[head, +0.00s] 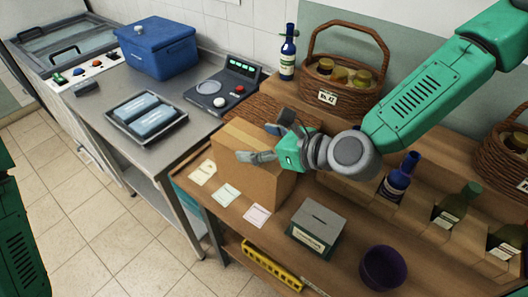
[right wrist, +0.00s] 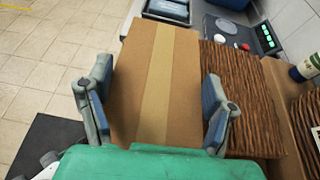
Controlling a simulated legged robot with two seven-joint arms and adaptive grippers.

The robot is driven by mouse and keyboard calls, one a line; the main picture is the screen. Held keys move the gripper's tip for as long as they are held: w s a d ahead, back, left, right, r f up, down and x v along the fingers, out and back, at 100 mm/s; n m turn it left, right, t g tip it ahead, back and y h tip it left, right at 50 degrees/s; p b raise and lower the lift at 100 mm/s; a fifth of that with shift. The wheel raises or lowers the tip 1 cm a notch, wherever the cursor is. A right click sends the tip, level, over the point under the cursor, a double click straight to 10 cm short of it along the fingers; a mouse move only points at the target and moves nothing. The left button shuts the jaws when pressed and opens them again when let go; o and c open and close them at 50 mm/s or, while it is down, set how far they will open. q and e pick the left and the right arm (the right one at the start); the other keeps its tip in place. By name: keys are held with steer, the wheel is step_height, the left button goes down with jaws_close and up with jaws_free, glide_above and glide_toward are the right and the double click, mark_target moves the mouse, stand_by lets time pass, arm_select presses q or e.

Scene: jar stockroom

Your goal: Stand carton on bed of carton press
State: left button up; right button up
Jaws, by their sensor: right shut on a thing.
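A brown cardboard carton (head: 250,175) with a tape strip along its top is at the left end of the wooden counter. My right gripper (head: 264,143) comes at it from the upper right, one finger on each side. In the right wrist view the carton (right wrist: 155,75) lies between the fingers of the gripper (right wrist: 156,105), which is shut on it. I cannot tell whether the carton's underside touches the counter. A unit with glass lids and coloured knobs (head: 95,68) is at the far left; I cannot tell whether it is the carton press. My left gripper is not in view.
The steel table (head: 155,175) bears a blue box (head: 158,55), a grey tray with blue packs (head: 118,108) and a control device (head: 222,95). The wooden counter holds cards, a grey slotted box (head: 316,220), a purple bowl (head: 383,268), bottles and a basket (head: 345,65).

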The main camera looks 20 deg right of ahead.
steer(key=d+f, duration=0.2)
steer(key=shift+w+f, duration=0.2)
steer(key=shift+f, duration=0.2)
steer(key=shift+c, duration=1.1)
step_height(320, 180, down, 2)
steer(key=shift+s+f, duration=0.1)
steer(key=shift+c, duration=0.2)
steer(key=shift+a+f, duration=0.2)
steer(key=shift+a, duration=0.35)
steer(key=o, duration=1.1)
steer(key=shift+a, duration=0.2)
steer(key=o, duration=0.3)
steer(key=shift+a, duration=0.1)
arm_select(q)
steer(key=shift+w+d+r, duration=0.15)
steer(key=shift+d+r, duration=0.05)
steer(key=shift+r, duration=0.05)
arm_select(e)
steer(key=shift+o, duration=0.2)
